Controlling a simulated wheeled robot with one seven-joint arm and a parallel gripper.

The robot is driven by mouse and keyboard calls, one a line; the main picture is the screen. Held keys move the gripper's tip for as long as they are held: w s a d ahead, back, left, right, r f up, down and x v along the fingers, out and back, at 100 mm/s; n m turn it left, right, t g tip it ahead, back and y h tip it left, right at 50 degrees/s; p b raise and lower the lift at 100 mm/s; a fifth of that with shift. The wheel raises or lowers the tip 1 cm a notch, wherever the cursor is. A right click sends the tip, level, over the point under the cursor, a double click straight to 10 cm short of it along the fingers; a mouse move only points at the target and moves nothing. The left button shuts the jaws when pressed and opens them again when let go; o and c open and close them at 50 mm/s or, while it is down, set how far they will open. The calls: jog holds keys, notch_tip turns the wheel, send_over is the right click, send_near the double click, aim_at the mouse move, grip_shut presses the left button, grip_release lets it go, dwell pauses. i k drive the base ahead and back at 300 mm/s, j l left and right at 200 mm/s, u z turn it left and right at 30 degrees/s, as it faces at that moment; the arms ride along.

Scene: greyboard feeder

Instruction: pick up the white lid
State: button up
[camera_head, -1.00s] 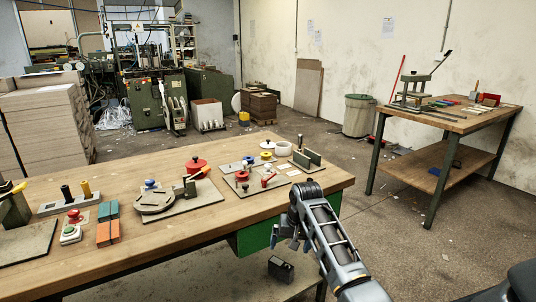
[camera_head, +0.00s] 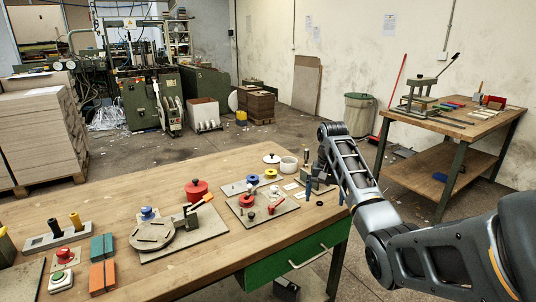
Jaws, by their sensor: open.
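The white lid (camera_head: 271,158) lies at the far right part of the wooden workbench (camera_head: 200,260), a pale disc with a small dark knob on top. It lies just behind and left of a white round pot (camera_head: 288,165). My gripper (camera_head: 324,196) hangs fingers-down at the right end of the bench, to the right of and nearer than the lid. Its fingers are apart with no lid between them. The gripper's upper part is partly lost against the dark fixture behind it.
A red pot (camera_head: 196,191) and a round grey fixture (camera_head: 153,234) stand left of the lid. Plates with red, blue and yellow knobs (camera_head: 270,173) lie in front of it. A green drawer (camera_head: 290,262) sits under the bench's right end.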

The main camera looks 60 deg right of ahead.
aim_at(270, 159)
jog(key=i+l, duration=0.6)
jog(key=l, duration=0.15)
jog(key=i+l, duration=0.6)
jog(key=l, duration=0.2)
